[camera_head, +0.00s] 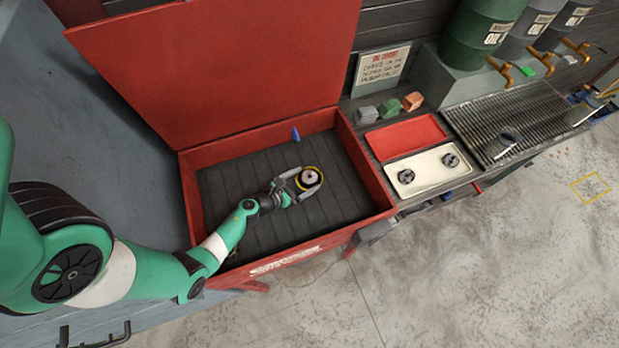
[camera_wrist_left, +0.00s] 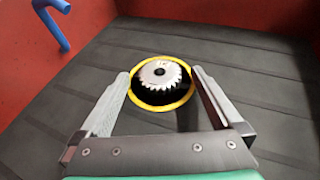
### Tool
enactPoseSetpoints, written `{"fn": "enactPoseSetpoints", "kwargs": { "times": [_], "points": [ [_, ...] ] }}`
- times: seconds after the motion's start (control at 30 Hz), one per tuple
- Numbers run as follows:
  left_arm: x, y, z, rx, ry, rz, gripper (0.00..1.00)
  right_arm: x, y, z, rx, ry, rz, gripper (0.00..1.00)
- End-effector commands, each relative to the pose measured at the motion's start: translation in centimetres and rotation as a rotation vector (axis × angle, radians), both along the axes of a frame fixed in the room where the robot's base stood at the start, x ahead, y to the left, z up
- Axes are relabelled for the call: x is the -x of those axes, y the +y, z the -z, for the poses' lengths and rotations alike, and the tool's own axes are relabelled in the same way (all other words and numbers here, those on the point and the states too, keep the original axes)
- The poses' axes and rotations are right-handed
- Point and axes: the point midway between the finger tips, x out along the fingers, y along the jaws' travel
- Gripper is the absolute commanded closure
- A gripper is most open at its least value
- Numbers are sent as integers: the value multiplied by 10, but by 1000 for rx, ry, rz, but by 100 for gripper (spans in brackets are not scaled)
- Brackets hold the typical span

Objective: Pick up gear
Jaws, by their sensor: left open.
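The gear (camera_wrist_left: 158,73) is silver and toothed, on a dark round base inside a yellow ring (camera_wrist_left: 163,106) on the floor of the red bin. In the head view the gear (camera_head: 309,177) shows small, near the middle of the bin. My left gripper (camera_wrist_left: 160,78) is open, with one finger on each side of the gear. In the head view my left gripper (camera_head: 297,181) reaches down into the bin beside the gear. I cannot tell whether the fingers touch it. My right gripper is not in view.
The red bin (camera_head: 358,172) has raised walls and a large open lid (camera_head: 220,65). A blue bent pipe (camera_head: 296,134) is at its back wall, also in the wrist view (camera_wrist_left: 52,22). A white tray (camera_head: 430,168) with two dark round parts and a red tray (camera_head: 405,137) stand to the right.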

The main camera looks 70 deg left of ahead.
Motion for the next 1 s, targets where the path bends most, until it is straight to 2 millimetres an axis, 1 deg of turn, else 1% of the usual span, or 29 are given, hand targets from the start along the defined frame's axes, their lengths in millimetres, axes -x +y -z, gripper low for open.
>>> {"fn": "enactPoseSetpoints", "kwargs": {
  "times": [0.03,0.07,0.1,0.17,0.2,0.27,0.3,0.6,0.87,1.0],
  "points": [
    [0,0,0,0,0,0,0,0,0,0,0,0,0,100],
    [0,0,0,0,0,0,4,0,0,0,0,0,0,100],
    [0,0,0,0,0,0,11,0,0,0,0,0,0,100],
    [0,0,0,0,0,0,22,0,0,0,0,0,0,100],
    [0,0,0,0,0,0,29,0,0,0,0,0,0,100],
    [0,0,0,0,0,0,40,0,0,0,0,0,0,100],
    [0,0,0,0,0,0,47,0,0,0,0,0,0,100],
    [0,0,0,0,0,0,100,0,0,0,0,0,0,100],
    [0,0,-2,0,-1,0,100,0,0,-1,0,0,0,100],
    [-1,0,-9,0,-1,2,100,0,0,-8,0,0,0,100]
  ]
}}
